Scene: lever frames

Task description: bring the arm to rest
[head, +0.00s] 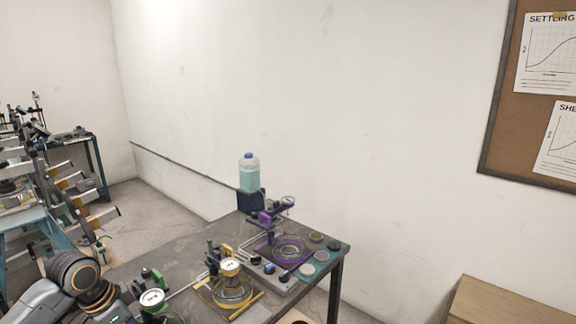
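One of my arms (75,285) comes in at the lower left corner, dark grey with orange rings at a joint. It is beside the left end of the grey table (180,237). Its gripper is below or outside the picture. My other arm and its gripper do not show. On the table stand lever frames with round dials: a purple one (290,247) at the far end, a yellow one (230,290) in the middle and a green one (152,297) nearest my arm, partly cut off by the lower edge.
A bottle of teal liquid (249,175) stands on a dark block at the table's back. A second bench (30,222) with equipment is at the left. A wooden cabinet (510,302) is at lower right. A corkboard (510,95) hangs on the bare wall.

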